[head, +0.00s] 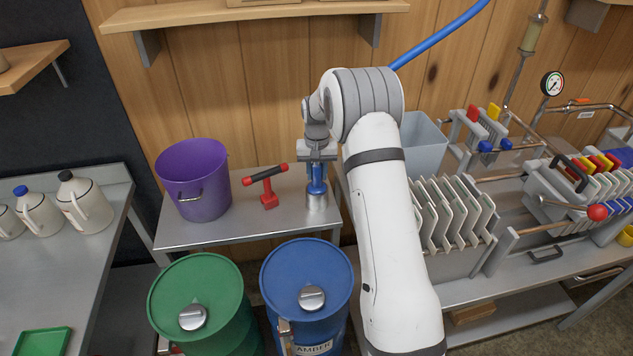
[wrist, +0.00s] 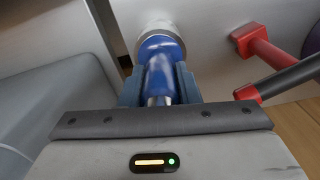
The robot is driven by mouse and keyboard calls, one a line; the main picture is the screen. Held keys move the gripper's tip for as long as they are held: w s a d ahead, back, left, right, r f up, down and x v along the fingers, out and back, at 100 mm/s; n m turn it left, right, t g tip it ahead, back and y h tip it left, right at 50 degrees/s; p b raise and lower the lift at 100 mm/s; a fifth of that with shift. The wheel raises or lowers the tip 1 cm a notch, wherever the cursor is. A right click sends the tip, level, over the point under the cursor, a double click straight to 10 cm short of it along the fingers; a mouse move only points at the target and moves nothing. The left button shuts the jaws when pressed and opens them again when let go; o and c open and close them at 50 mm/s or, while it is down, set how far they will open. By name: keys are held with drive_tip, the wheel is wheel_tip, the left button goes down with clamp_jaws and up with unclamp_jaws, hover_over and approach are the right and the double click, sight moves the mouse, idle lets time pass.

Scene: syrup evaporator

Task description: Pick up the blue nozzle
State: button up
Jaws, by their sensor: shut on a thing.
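The blue nozzle (head: 317,180) stands upright at the right side of the small metal table, its lower end in or on a silver cylindrical holder (head: 317,203). My gripper (head: 317,170) comes down on it from above and is shut on its upper part. In the wrist view, the blue nozzle (wrist: 160,52) lies between my two fingers, with the silver holder (wrist: 156,27) at its far end. I cannot tell whether the nozzle is lifted at all from the holder. The fingers and the palm hide part of the nozzle.
A red tool with a black handle (head: 268,186) stands just left of the nozzle. A purple bucket (head: 194,182) is farther left, and a grey bin (head: 424,145) is to the right. Green (head: 223,284) and blue (head: 330,275) drums stand in front. A wooden shelf (head: 250,12) hangs above.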

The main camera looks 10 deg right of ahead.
clamp_jaws()
wheel_tip(320, 180, up, 10)
drive_tip(key=shift+r+b, duration=0.1)
drive_tip(key=shift+b, duration=0.35)
